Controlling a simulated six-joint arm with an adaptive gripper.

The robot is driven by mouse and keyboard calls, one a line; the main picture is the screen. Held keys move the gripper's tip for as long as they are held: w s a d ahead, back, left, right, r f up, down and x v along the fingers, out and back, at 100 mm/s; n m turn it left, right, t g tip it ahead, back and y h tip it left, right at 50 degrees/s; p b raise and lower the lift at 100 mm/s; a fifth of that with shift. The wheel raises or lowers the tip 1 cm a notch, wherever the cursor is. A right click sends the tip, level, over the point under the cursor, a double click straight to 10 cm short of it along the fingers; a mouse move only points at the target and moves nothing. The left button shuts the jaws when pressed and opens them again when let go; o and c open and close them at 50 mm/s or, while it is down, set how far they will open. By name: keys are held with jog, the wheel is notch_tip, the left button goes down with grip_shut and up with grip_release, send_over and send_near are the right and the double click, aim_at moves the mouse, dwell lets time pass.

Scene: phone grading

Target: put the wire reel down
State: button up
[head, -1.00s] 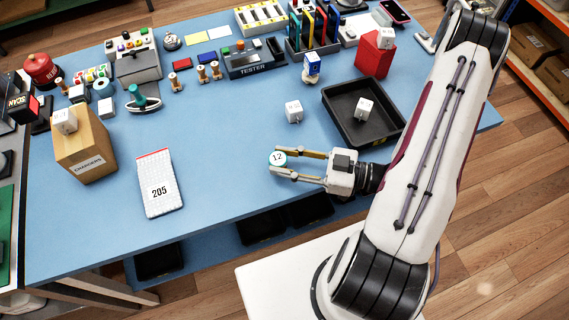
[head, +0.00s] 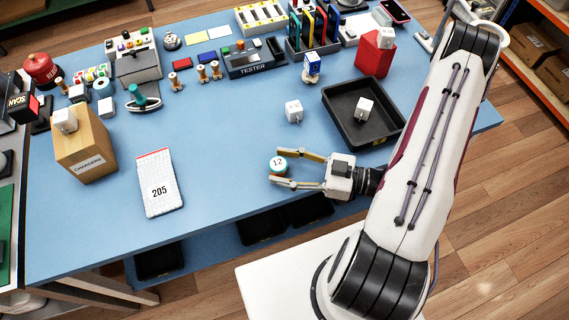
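The reel's underside is hidden.
A black tray (head: 337,130) with a white cube charger (head: 365,106) in it stands behind my gripper. Another white cube (head: 293,111) sits left of the tray. A white pad marked 205 (head: 160,183) lies to the left. The table (head: 225,150) between pad and reel is clear.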

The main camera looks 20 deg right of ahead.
aim_at(315, 176)
jog(key=shift+d, duration=0.15)
dwell(0.3)
jog(key=shift+v, duration=1.05)
jog(key=shift+w+v, duration=0.25)
jog(key=shift+v, duration=2.6)
jog(key=shift+d+f, duration=0.1)
jog(key=shift+o, duration=0.4)
jog(key=shift+w, duration=0.1)
